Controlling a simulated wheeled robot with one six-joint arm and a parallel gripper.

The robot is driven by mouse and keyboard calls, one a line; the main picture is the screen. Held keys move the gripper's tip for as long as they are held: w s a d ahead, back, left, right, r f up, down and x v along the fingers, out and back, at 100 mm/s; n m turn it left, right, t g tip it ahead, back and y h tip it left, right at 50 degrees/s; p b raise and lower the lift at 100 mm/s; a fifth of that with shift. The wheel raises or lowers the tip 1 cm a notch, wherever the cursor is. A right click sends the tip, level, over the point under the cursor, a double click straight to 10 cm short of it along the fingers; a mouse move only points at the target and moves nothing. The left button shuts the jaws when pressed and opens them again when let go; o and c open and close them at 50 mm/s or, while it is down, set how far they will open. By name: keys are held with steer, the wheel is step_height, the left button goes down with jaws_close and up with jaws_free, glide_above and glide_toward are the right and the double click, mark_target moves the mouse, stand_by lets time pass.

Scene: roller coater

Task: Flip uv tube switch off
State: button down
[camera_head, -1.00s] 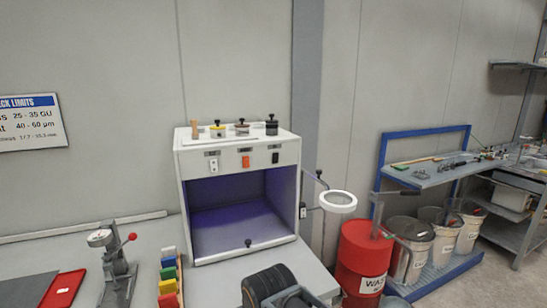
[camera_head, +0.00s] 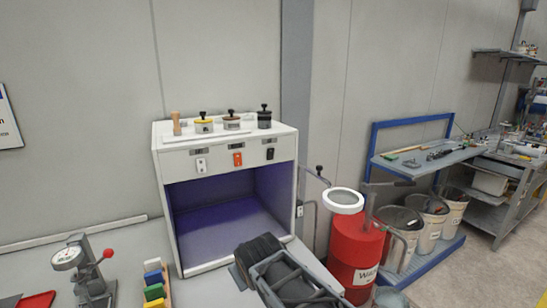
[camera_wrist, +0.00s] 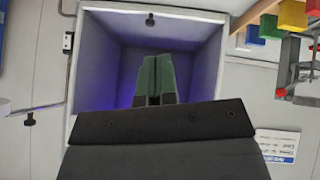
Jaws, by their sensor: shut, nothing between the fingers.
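A white light cabinet (camera_head: 163,210) stands on the bench against the wall, its open chamber lit violet. Its front panel carries a white switch (camera_head: 201,166), an orange switch (camera_head: 238,159) and a black switch (camera_head: 271,154), each under a small label. The labels are too small to read, so I cannot tell which is the UV tube switch. My gripper (camera_wrist: 153,72) is shut and empty, its green fingers together, seen against the cabinet's chamber in the wrist view. In the head view my dark arm end is low, in front of the cabinet.
Several knobbed items, including a black one (camera_head: 265,118), stand on the cabinet top. A lever gauge (camera_head: 82,267) and coloured blocks (camera_head: 154,285) are at left. A ring magnifier (camera_head: 343,202) and red waste drum (camera_head: 358,255) are at right.

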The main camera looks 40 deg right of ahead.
mark_target(270, 151)
steer(key=w+d+r+n+t+b, duration=0.1)
steer(key=w+d+r+n+t, duration=0.1)
steer(key=d+r+n+t, duration=0.4)
steer(key=w+d+r+n+t+b, duration=0.2)
steer(key=d+r+n+t, duration=0.3)
steer(key=d+r+n, duration=0.4)
steer(key=shift+w+d+r+n+t, duration=0.4)
steer(key=shift+w+d+r, duration=0.25)
steer(key=shift+d, duration=0.9)
steer(key=shift+w, duration=0.2)
steer(key=w+p, duration=0.1)
steer(key=w, duration=0.3)
steer(key=w+d+r+p, duration=0.1)
steer(key=w, duration=0.4)
steer(key=w+p, duration=0.1)
steer(key=w, duration=0.3)
steer(key=shift+w+d+r+p, duration=0.3)
steer(key=shift+d+p, duration=0.05)
steer(key=shift+d, duration=0.05)
